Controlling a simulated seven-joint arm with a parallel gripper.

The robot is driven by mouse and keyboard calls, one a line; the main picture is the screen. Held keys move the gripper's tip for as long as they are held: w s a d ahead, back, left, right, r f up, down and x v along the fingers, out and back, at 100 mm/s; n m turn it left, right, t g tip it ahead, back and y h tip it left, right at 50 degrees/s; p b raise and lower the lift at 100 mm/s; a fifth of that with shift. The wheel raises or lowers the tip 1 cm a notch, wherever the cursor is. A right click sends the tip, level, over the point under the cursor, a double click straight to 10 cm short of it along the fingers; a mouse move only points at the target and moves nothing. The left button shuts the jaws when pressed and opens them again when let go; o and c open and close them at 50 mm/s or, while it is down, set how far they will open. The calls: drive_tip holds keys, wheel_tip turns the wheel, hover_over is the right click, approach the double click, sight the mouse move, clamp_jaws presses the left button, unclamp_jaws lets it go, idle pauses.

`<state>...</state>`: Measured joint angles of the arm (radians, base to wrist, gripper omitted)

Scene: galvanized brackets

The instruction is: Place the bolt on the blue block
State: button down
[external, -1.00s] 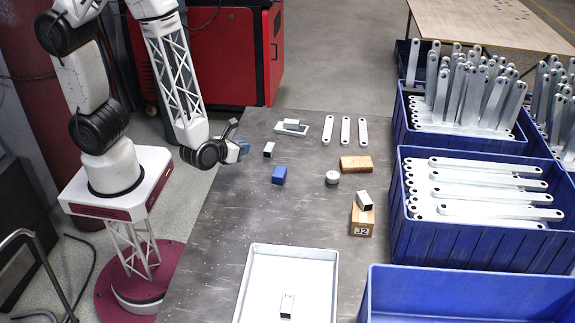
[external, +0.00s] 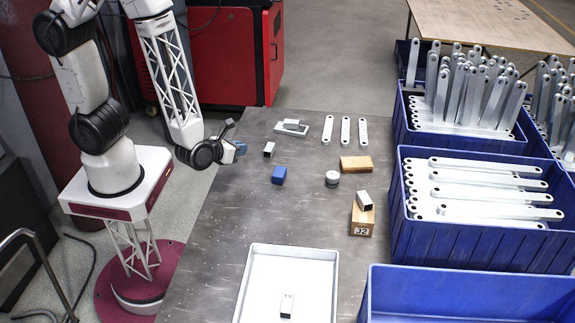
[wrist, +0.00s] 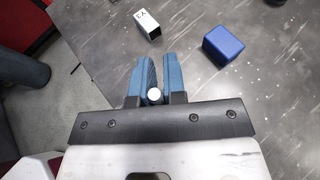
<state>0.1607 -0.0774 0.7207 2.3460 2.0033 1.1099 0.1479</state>
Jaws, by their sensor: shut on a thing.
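The blue block (external: 279,174) lies on the grey table, apart from my gripper and to its lower right in the external view. In the wrist view the blue block (wrist: 223,46) is at the upper right, with a bare top. My gripper (external: 240,148) is over the table's left edge. In the wrist view my gripper (wrist: 156,65) has its blue fingers closed around a small pale round piece, the bolt (wrist: 154,96). Only its round end shows; the rest is hidden, and the bolt cannot be made out in the external view.
A white tray (external: 245,285) is in front. Blue bins (external: 470,236) line the right side.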

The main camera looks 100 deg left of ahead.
hover_over(283, 169)
drive_tip(key=shift+f, duration=0.7)
drive_tip(key=shift+f, duration=1.75)
drive_tip(key=shift+f, duration=0.15)
drive_tip(key=c, duration=1.2)
unclamp_jaws()
drive_tip(key=shift+d+r, duration=0.15)
drive_tip(key=shift+r, duration=0.05)
drive_tip(key=shift+v, duration=5.9)
